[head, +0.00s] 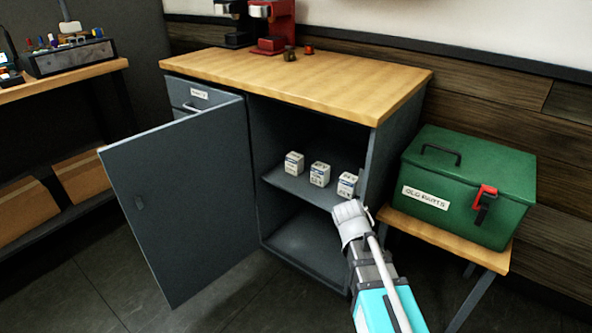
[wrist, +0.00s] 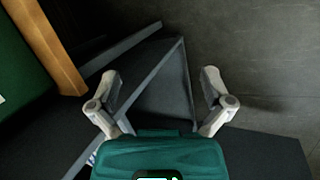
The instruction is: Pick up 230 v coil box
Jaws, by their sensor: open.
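Three small white boxes with printed labels stand in a row on the shelf of the open cabinet: a left box (head: 294,163), a middle box (head: 320,174) and a right box (head: 347,185). Their labels are too small to read, so I cannot tell which is the 230 V coil box. My gripper (head: 350,213) is in front of the shelf, just below the right box in the head view. In the wrist view my gripper (wrist: 158,75) has its two fingers spread, with nothing held between them. Only a small pale patch shows at that view's lower left.
The cabinet door (head: 185,195) stands open to the left. A wooden worktop (head: 300,80) covers the cabinet. A green "old parts" box (head: 470,180) sits on a low wooden stand (head: 425,232) at right. Dark floor (head: 225,300) lies in front.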

